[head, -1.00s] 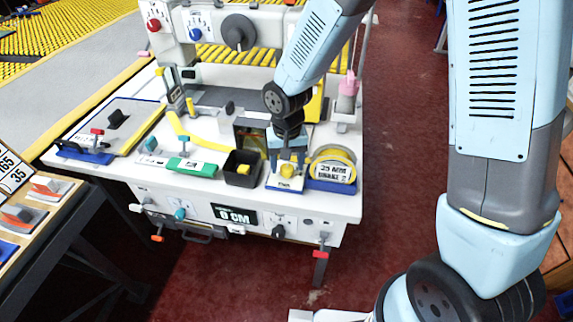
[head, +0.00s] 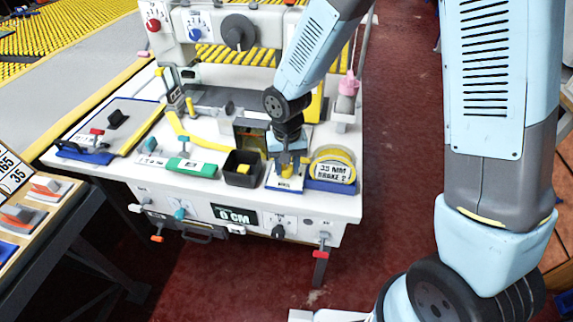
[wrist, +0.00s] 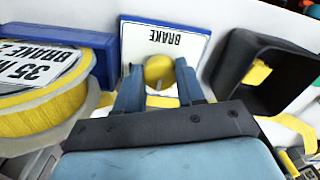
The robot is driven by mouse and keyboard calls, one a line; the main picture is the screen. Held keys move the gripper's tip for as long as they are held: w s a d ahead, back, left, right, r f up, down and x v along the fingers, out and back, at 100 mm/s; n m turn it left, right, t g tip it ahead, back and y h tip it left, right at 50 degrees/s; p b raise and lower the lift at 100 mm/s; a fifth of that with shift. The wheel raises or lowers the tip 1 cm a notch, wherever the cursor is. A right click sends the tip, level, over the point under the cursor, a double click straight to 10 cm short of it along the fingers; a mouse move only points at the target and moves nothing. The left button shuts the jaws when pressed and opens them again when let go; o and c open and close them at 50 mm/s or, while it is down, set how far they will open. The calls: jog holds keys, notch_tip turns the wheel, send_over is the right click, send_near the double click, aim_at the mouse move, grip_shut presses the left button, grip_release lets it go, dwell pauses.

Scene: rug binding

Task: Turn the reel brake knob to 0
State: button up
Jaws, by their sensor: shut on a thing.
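The reel brake knob (wrist: 158,69) is a small round yellow knob on a white plate (wrist: 135,42) with a blue edge, marked BRAKE. In the head view the knob (head: 287,171) is partly covered by my gripper (head: 289,163). In the wrist view my gripper (wrist: 158,84) has one blue finger on each side of the knob and is shut on it. The knob's pointer and the scale marks are too hidden to read.
A yellow binding reel (head: 334,160) labelled 35 MM BRAKE 2 stands just right of the plate. A black open bin (head: 242,170) stands just left. A green block (head: 192,167) lies farther left. A display (head: 234,215) on the table front reads 0 CM.

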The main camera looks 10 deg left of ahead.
jog(key=shift+c, duration=0.3)
jog(key=shift+n, duration=1.3)
jog(key=n, duration=0.4)
jog(key=shift+w+d+n, duration=0.1)
jog(key=shift+n, duration=0.2)
jog(key=n, duration=0.6)
jog(key=shift+w+d, duration=0.1)
jog(key=shift+n, duration=0.4)
jog(key=o, duration=1)
jog(key=shift+o, duration=0.2)
jog(key=shift+r, duration=0.15)
